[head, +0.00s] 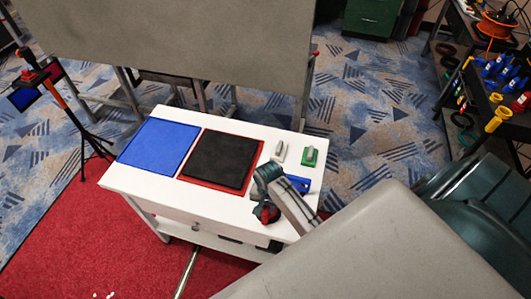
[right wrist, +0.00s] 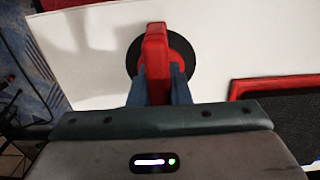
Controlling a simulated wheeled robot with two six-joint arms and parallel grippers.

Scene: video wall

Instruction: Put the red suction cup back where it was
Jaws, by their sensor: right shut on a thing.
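The red suction cup (head: 265,214) has a red handle and a black round pad. It is at the front right part of the white table (head: 150,183). My right gripper (head: 268,203) reaches over the table's right side and is shut on the handle. In the right wrist view the handle of the cup (right wrist: 156,42) stands between the two blue-grey fingers of the gripper (right wrist: 158,82), with the black pad beyond it over white surface. I cannot tell whether the pad touches the table. My left gripper is not in view.
A blue panel (head: 158,144) and a black panel (head: 217,158) on a red base lie on the table. A grey-white piece (head: 280,151), a green block (head: 309,156) and a blue piece (head: 299,184) lie at its right. A large grey board (head: 170,38) stands behind.

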